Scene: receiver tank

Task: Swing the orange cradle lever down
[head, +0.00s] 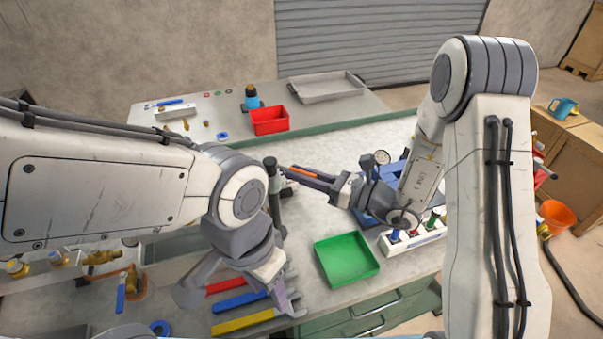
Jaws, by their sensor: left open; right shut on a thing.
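The orange lever (306,172) shows as a narrow orange strip along the fingers of my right gripper (291,175). My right gripper is shut on it, and the fingers hide most of it. The lever's tip points left, close to a dark upright cylinder (272,190). I cannot tell whether they touch. The cradle that the lever belongs to cannot be made out clearly behind my arms. My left gripper (238,300) is open and low at the front, over the coloured-handled tools. It looks empty and apart from the lever.
A green tray (347,260) lies right of my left gripper. Tools with red, blue and yellow handles (243,322) lie under it. A white block (415,238) with coloured parts stands right. A red bin (269,121) and grey tray (327,87) are at the back.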

